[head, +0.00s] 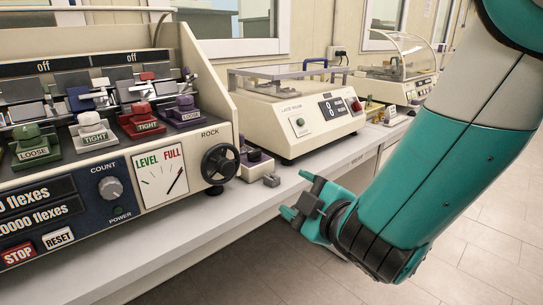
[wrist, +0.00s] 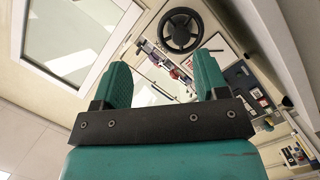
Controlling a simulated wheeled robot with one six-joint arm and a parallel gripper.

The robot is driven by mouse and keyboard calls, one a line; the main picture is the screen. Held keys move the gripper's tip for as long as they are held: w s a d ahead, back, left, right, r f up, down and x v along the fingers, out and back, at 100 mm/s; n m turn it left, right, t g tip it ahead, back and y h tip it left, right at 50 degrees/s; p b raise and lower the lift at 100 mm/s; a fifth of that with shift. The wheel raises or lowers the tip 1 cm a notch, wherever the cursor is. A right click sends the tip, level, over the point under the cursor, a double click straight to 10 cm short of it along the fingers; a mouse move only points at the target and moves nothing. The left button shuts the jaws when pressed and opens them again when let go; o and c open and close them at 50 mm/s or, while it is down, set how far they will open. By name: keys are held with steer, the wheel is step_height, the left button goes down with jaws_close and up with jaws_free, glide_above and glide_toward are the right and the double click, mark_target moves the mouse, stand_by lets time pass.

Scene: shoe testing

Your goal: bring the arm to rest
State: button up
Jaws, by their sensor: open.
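My gripper (head: 297,201) is at the end of my teal arm, just in front of the bench edge in the head view. Its jaws are apart and nothing is between them. In the wrist view my gripper (wrist: 166,88) shows two teal fingers standing apart on a dark bracket, with the machine's panel seen beyond the gap. My arm comes down from the upper right of the head view, clear of the bench top.
A large flexing machine (head: 167,173) with a black handwheel (head: 220,164) fills the left. A cream tester (head: 297,125) stands mid-bench, with a clear-covered machine (head: 400,85) farther back. A small grey block (head: 271,180) lies near the bench edge. Floor (head: 480,240) is open at right.

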steer(key=s+d+m+g+h+p, duration=0.2)
steer(key=s+d+m+g+h, duration=0.25)
steer(key=d+m+g, duration=0.35)
steer(key=s+r+g, duration=0.3)
steer(key=s, duration=0.5)
steer(key=s+r+m+g+p, duration=0.1)
steer(key=s+r+g, duration=0.2)
steer(key=s, duration=0.6)
steer(key=shift+s+d+r+g+y, duration=0.2)
steer(key=shift+r+g+y, duration=0.1)
steer(key=shift+r+y, duration=0.1)
steer(key=n+t+y+b, duration=0.3)
steer(key=t+y+b, duration=0.5)
steer(key=t+b, duration=0.5)
glide_toward(229, 170)
steer(key=shift+t+h, duration=0.25)
steer(key=shift+t, duration=0.05)
steer(key=p+x, duration=0.7)
steer(key=x, duration=0.3)
steer(key=shift+a, duration=0.25)
